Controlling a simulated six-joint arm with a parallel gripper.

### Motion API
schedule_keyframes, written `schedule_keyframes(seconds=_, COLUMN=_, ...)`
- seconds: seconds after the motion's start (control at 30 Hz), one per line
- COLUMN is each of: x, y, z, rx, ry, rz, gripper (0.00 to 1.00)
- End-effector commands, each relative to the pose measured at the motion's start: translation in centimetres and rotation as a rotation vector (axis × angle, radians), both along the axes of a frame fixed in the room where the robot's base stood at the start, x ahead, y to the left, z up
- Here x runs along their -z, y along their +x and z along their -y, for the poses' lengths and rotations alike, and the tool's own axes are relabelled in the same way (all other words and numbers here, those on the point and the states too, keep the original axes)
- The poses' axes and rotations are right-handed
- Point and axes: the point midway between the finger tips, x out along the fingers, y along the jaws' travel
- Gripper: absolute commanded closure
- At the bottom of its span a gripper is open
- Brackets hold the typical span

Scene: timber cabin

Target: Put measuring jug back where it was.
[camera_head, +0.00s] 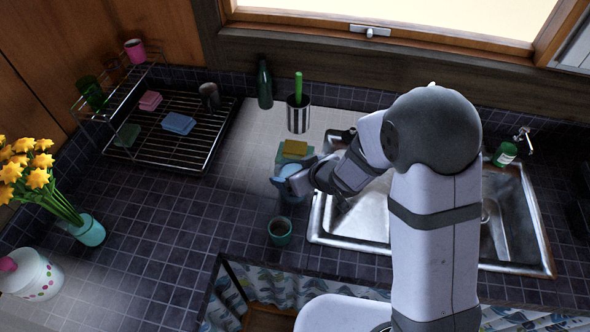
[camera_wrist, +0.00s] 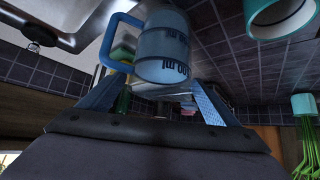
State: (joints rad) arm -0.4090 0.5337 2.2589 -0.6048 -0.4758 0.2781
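The measuring jug (camera_wrist: 163,45) is translucent blue with dark volume markings and a blue handle on the left in the wrist view, which looks upside down. In the head view the jug (camera_head: 291,194) is partly hidden by my gripper, on the counter left of the sink. My gripper (camera_head: 283,179) is at the jug. In the wrist view my gripper's fingers (camera_wrist: 152,88) are spread apart, with the jug's rim near and between their tips. I see no clear finger contact with the jug.
A teal mug (camera_head: 279,231) stands close in front of the jug. A yellow-and-green sponge stack (camera_head: 295,149) and a striped utensil pot (camera_head: 298,114) are behind. The sink (camera_head: 350,217) lies right, the dish rack (camera_head: 180,133) left. Counter between mug and flowers (camera_head: 90,229) is clear.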

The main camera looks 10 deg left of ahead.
Motion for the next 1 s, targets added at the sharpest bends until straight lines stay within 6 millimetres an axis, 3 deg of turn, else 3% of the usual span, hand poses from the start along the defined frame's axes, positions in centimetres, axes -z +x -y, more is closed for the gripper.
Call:
schedule_keyframes(seconds=0.53, x=-1.0, y=-0.4, z=0.5, rx=0.001, ry=0.000, rz=0.001, gripper=0.17)
schedule_keyframes(seconds=1.0, x=-6.0, y=-3.8, z=3.9, rx=0.002, ry=0.000, rz=0.003, gripper=0.17)
